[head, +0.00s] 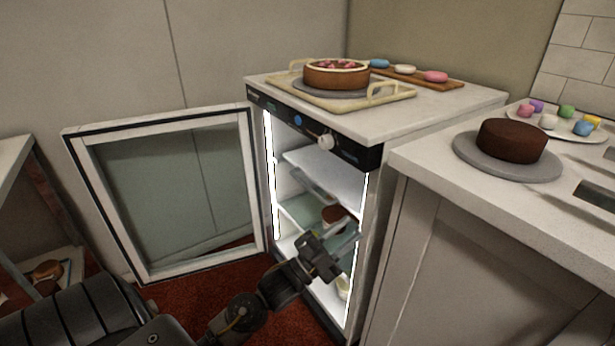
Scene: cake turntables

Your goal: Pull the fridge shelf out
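The small fridge (372,190) stands with its glass door (160,190) swung wide open to the left, and its inside is lit. A pale upper shelf (325,170) shows inside, and a greenish glass shelf (298,208) lies below it. A small brown cake piece (333,214) sits on the glass shelf. My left gripper (328,248) is at the fridge opening, in front of the glass shelf's right part, which it partly hides. I cannot tell whether it touches the shelf or whether its fingers are open. My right gripper is not in view.
On the fridge top, a cake (336,75) sits on a tray (400,93) beside a board of macarons (436,77). A counter (430,150) with a chocolate cake (512,140) borders the fridge on the right. Red floor (225,270) shows between door and fridge.

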